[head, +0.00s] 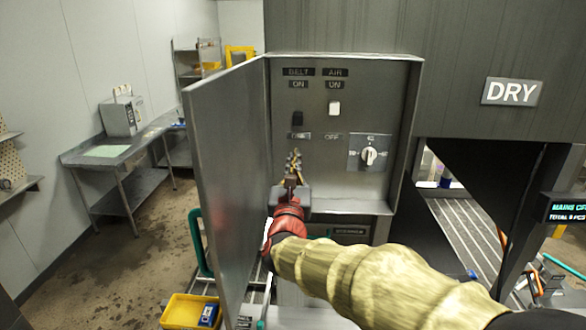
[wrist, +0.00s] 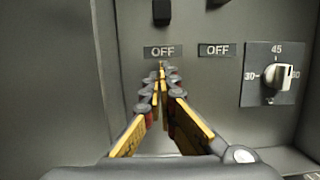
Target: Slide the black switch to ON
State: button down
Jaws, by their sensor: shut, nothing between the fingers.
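The black switch (head: 298,118) sits under the BELT and ON labels on the left of the open control box. It is low in its travel, just above the OFF label (wrist: 163,52). Its lower part also shows at the top of the wrist view (wrist: 162,12). My gripper (head: 294,156) is shut and empty. Its fingertips (wrist: 161,68) show below the switch, over the lower edge of the OFF label in the wrist view. They look apart from the switch; the gap to the panel is hard to judge.
A white switch (head: 335,108) under AIR sits to the right, nearer its ON label. A rotary dial (head: 369,155) is at lower right. The open box door (head: 228,180) stands close on the left of my gripper. The box's side wall (head: 405,135) bounds the right.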

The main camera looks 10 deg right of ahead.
aim_at(296, 124)
jog(key=w+r, duration=0.1)
jog(key=w+d, duration=0.1)
jog(key=shift+w+r+p, duration=0.35)
jog(key=shift+p, duration=0.05)
notch_tip(296, 124, up, 2)
jog(key=shift+s+a+r+p, duration=0.1)
jog(key=shift+p, duration=0.35)
jog(key=shift+s+r, duration=0.2)
jog(key=shift+r, duration=0.1)
jog(key=shift+w+r, duration=0.1)
jog(key=shift+w, duration=0.15)
jog(key=shift+s, duration=0.1)
jog(key=shift+r, duration=1.85)
jog(key=shift+f, duration=0.15)
